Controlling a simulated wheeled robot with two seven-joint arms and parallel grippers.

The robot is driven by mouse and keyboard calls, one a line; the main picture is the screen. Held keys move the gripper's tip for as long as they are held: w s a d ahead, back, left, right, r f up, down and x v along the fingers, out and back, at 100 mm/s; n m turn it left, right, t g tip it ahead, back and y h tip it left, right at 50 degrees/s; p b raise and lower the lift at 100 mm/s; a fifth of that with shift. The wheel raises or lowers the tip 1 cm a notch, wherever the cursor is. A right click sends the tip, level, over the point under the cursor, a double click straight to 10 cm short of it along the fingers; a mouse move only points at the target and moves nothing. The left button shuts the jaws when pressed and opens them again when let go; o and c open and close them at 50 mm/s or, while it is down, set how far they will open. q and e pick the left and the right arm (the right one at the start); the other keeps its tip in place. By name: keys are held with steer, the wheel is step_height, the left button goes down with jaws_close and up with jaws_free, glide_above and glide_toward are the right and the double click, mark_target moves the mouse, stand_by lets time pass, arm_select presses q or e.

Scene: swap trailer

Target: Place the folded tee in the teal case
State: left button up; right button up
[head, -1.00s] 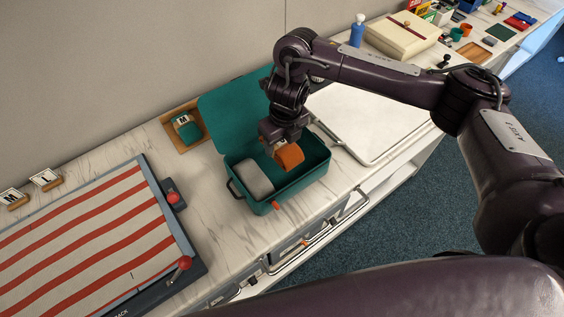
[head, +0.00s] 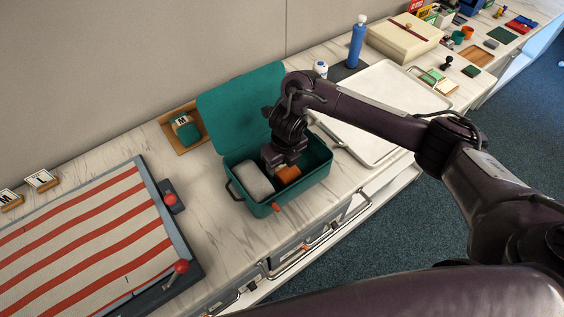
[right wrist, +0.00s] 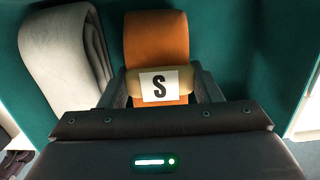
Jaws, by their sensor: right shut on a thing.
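The teal case (head: 310,183) stands open on the counter, its lid raised behind it. A grey folded piece (head: 252,180) lies in its left part; it also shows in the right wrist view (right wrist: 65,55). My right gripper (head: 282,166) reaches down into the case and is shut on an orange folded tee (head: 290,173). In the right wrist view the orange tee (right wrist: 155,40) has a tan band with an "S" label between the fingers. The tee is inside the case walls, right of the grey piece; whether it touches the floor is hidden. My left gripper is not in view.
A teal folded piece labelled M (head: 187,132) sits in a wooden tray (head: 178,142) left of the lid. A red-striped board (head: 90,245) with red knobs lies at the left. A white tray (head: 375,115) lies to the right, near a blue bottle (head: 355,45).

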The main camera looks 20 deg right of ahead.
mark_target(285, 167)
steer(key=o, duration=0.8)
steer(key=shift+r+p, duration=0.3)
steer(key=shift+r, duration=0.1)
steer(key=r+p, duration=0.1)
steer(key=r, duration=0.2)
steer(key=s+r+p, duration=0.1)
steer(key=r, duration=0.3)
steer(key=r+p, duration=0.1)
steer(key=r, duration=0.3)
steer(key=shift+s+d+r, duration=0.15)
steer(key=shift+d, duration=0.1)
